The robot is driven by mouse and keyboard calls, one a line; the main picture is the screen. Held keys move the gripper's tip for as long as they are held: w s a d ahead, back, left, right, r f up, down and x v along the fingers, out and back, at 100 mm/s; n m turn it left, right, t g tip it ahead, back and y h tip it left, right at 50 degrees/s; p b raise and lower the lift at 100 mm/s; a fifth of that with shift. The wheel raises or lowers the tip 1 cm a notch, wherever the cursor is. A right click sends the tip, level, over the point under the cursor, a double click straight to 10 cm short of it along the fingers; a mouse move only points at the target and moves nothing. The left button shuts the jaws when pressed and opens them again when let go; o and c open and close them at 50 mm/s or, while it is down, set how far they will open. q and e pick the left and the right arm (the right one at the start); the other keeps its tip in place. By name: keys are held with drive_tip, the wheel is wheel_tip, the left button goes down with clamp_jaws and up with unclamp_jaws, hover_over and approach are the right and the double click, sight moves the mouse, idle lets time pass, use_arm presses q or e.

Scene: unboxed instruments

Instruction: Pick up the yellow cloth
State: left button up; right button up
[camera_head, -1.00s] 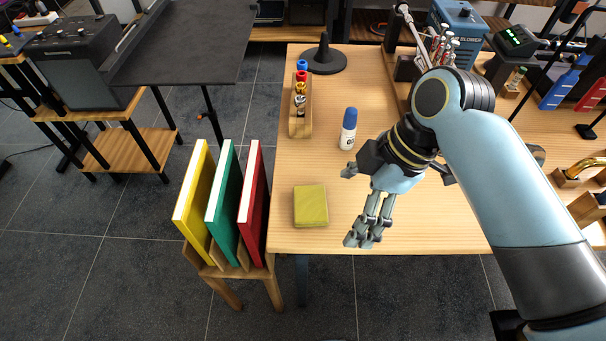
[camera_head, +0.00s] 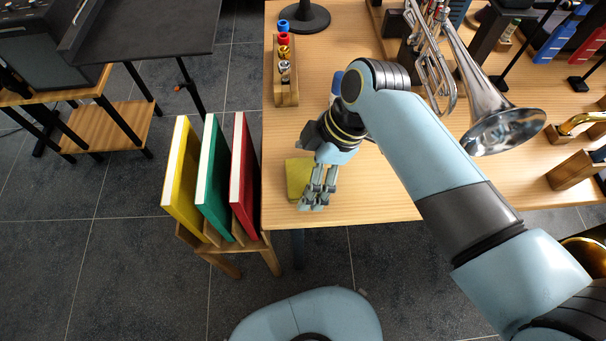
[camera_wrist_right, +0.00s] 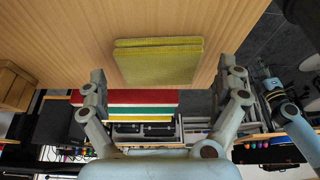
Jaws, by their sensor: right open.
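The yellow cloth (camera_head: 297,178) is a folded square lying flat on the wooden table near its front left corner. In the head view my right gripper (camera_head: 314,190) is over its right side and hides part of it. In the right wrist view the cloth (camera_wrist_right: 158,62) lies ahead of and between the two spread fingers of my right gripper (camera_wrist_right: 165,85). The gripper is open and holds nothing; the cloth appears apart from both fingers.
A rack of yellow, green and red books (camera_head: 212,185) stands just left of the table (camera_head: 380,200). A wooden holder (camera_head: 287,85) with small coloured parts and a partly hidden blue-capped bottle (camera_head: 337,82) are behind.

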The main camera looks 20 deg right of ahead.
drive_tip(key=shift+a+f, duration=0.15)
drive_tip(key=shift+f, duration=0.25)
drive_tip(key=c, duration=0.9)
drive_tip(key=shift+r, duration=0.1)
drive_tip(key=shift+c, duration=0.2)
